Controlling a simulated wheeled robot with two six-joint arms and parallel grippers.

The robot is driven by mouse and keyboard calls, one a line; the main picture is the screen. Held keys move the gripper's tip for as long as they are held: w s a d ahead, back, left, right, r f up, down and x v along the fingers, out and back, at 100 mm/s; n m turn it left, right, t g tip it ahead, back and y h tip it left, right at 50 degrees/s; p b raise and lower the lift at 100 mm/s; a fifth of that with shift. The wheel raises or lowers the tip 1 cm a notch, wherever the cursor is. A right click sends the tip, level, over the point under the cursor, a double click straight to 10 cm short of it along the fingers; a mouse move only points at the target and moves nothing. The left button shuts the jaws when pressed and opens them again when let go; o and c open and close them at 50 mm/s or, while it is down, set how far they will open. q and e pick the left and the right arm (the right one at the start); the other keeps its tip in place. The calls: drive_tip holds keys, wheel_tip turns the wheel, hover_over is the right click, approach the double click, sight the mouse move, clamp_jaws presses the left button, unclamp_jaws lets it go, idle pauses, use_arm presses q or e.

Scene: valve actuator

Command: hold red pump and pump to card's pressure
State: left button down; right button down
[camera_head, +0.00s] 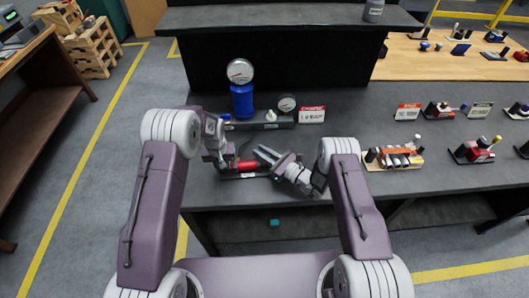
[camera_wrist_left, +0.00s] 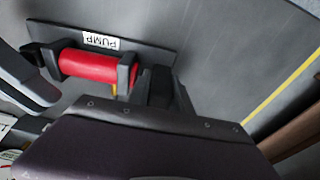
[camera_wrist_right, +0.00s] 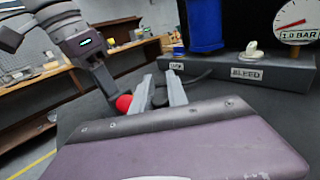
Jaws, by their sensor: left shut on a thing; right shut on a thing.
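The red pump (camera_head: 247,165) lies on a dark base on the bench; the left wrist view shows its red barrel (camera_wrist_left: 92,70) beside a PUMP label. My left gripper (camera_head: 232,161) is at the pump's left end, shut on it; its dark fingers (camera_wrist_left: 155,88) partly hide the contact. My right gripper (camera_head: 262,155) is at the other end, its grey fingers (camera_wrist_right: 160,92) shut on the dark pump handle (camera_wrist_right: 160,98). A red-and-white card (camera_head: 312,115) stands behind. A large gauge (camera_head: 240,71) tops a blue tank (camera_head: 242,100). The smaller dial (camera_wrist_right: 300,22) is marked 1.0 BAR.
A white bleed knob (camera_wrist_right: 253,50) sits on the manifold above a BLEED label. A tray of parts (camera_head: 394,158) and other small fixtures stand to the right. A dark raised shelf (camera_head: 290,16) is behind.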

use_arm(q)
drive_tip(key=shift+d+f, duration=0.1)
use_arm(e)
drive_tip(key=c, duration=1.3)
unclamp_jaws()
drive_tip(key=shift+s+a, duration=0.1)
drive_tip(key=shift+a, duration=0.15)
drive_tip(key=shift+d, duration=0.1)
drive_tip(key=v, duration=1.2)
drive_tip(key=shift+d, duration=0.1)
use_arm(q)
drive_tip(key=c, duration=1.2)
unclamp_jaws()
drive_tip(key=shift+o, duration=0.6)
